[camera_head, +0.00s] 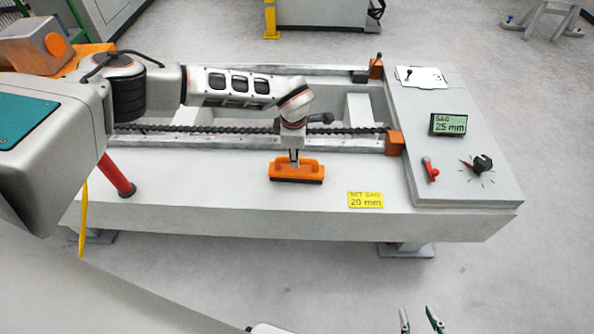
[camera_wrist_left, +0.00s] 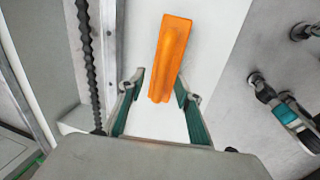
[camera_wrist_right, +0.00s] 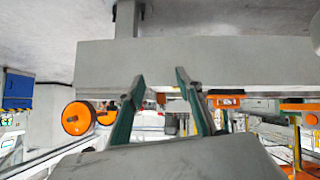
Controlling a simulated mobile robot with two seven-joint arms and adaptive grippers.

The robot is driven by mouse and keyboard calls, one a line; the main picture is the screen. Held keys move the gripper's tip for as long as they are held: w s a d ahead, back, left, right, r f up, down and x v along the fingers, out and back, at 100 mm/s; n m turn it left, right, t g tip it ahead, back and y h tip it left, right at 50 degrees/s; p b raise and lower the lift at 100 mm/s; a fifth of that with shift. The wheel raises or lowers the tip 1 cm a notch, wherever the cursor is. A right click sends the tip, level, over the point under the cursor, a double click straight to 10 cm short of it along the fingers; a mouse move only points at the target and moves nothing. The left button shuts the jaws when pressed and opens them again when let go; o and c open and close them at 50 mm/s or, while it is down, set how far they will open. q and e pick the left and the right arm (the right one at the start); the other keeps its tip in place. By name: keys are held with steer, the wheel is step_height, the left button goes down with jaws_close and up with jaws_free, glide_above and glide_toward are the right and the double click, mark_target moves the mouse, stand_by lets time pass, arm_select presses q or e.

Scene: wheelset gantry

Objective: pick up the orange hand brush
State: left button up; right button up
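The orange hand brush (camera_head: 297,172), with a dark strip along its lower edge, sits on the front ledge of the pale bench. My left arm reaches across from the left, and its gripper (camera_head: 294,158) points down at the middle of the brush. In the left wrist view the brush (camera_wrist_left: 172,45) runs lengthwise away from the camera. Its near end lies between the left gripper's open fingers (camera_wrist_left: 161,85), with small gaps visible beside it. My right gripper (camera_head: 421,320) is open and empty in front of the bench. Its spread fingers (camera_wrist_right: 160,78) show in the right wrist view.
A dark threaded rod (camera_head: 240,131) runs behind the brush. A yellow label (camera_head: 365,200) lies right of it, and a red lever (camera_head: 115,174) stands left. The right-hand panel carries a display (camera_head: 448,124), a black knob (camera_head: 482,163) and a red switch (camera_head: 430,170).

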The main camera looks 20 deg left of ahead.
arm_select(q)
step_height(320, 180, down, 4)
steer(key=shift+r+b, duration=0.25)
steer(key=shift+b, duration=0.15)
steer(key=shift+w+f, duration=0.25)
steer(key=shift+f, duration=0.2)
steer(key=shift+r, duration=0.1)
jaws_close()
arm_select(e)
steer(key=shift+w+a+r, duration=0.2)
steer(key=shift+w+a, duration=0.1)
steer(key=shift+w, duration=0.05)
arm_select(q)
steer(key=shift+r, duration=0.15)
